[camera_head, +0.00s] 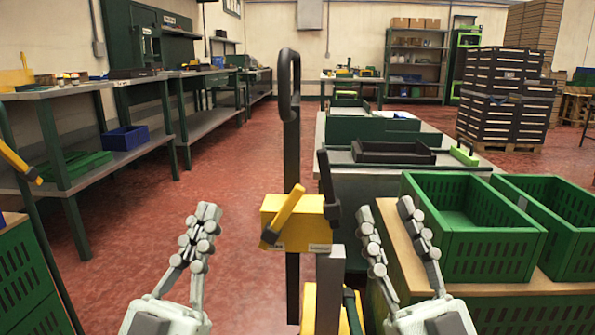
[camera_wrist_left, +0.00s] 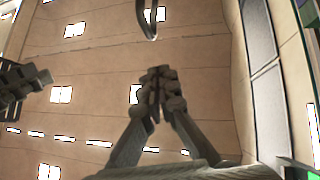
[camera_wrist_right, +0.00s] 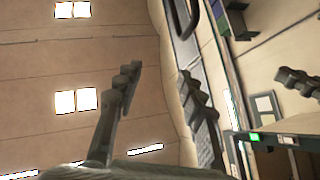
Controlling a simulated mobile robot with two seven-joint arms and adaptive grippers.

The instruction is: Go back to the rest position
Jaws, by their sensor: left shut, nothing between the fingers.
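My left gripper (camera_head: 207,212) is raised in front of me, left of centre in the head view, with its fingers together and nothing between them. The left wrist view shows the same closed fingertips (camera_wrist_left: 158,80) pointing up toward the ceiling. My right gripper (camera_head: 384,208) is raised at about the same height, right of centre, with its fingers spread and empty. In the right wrist view its two fingertips (camera_wrist_right: 159,77) stand clearly apart. Neither gripper appears to hold or touch anything.
A yellow unit (camera_head: 284,222) on a dark post with a looped handle (camera_head: 289,85) stands between my grippers. Two green crates, one near (camera_head: 490,245) and one further right (camera_head: 560,235), stand beside my right gripper. Workbenches (camera_head: 90,88) line the left wall. Red floor (camera_head: 225,180) is clear at left centre.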

